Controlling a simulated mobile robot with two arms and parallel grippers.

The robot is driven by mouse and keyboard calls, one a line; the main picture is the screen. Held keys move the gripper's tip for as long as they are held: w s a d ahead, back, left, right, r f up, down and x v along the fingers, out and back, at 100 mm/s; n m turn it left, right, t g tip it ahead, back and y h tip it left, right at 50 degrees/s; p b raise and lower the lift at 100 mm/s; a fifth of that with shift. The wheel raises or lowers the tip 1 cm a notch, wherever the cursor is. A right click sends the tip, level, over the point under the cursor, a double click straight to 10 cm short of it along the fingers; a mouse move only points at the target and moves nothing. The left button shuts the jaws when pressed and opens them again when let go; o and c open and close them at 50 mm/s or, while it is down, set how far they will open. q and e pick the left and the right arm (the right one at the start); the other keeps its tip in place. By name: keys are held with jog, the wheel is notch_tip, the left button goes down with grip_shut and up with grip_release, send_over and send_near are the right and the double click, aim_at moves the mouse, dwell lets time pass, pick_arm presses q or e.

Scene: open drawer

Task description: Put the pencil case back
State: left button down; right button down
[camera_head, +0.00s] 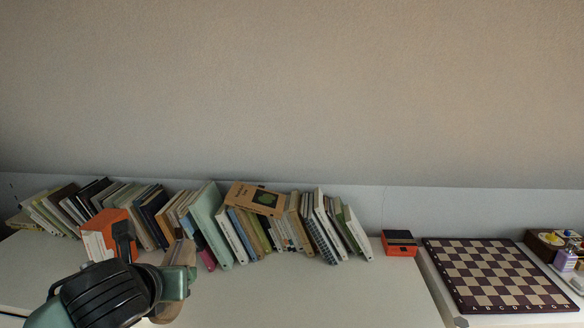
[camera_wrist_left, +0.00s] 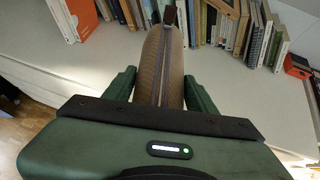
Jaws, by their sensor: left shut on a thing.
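The pencil case is a long brown, rounded case with a zipper along its top; it shows in the left wrist view (camera_wrist_left: 158,62) and partly in the head view (camera_head: 182,254). My left gripper is shut on it, with one green finger on each side, in the left wrist view (camera_wrist_left: 160,86) and at the lower left of the head view (camera_head: 178,280). The case's far end points toward the row of books. My arm and gripper hide part of the case in the head view. My right gripper is not in view.
A row of leaning books (camera_head: 250,228) lines the back of the white desk (camera_head: 300,295). An orange and white box (camera_head: 98,236) stands at left. A small orange-black box (camera_head: 399,243) and a chessboard (camera_head: 495,275) are at right. The desk's middle front is clear.

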pick_arm(q)
jog(key=shift+m+h, duration=0.7)
jog(key=s+d, duration=0.1)
jog(key=s+d+r, duration=0.1)
jog(key=d, duration=0.1)
jog(key=shift+s+r, duration=0.1)
jog(key=shift+s, duration=0.25)
jog(key=shift+r+p, duration=0.4)
jog(key=shift+p, duration=0.05)
jog(key=shift+r, duration=0.1)
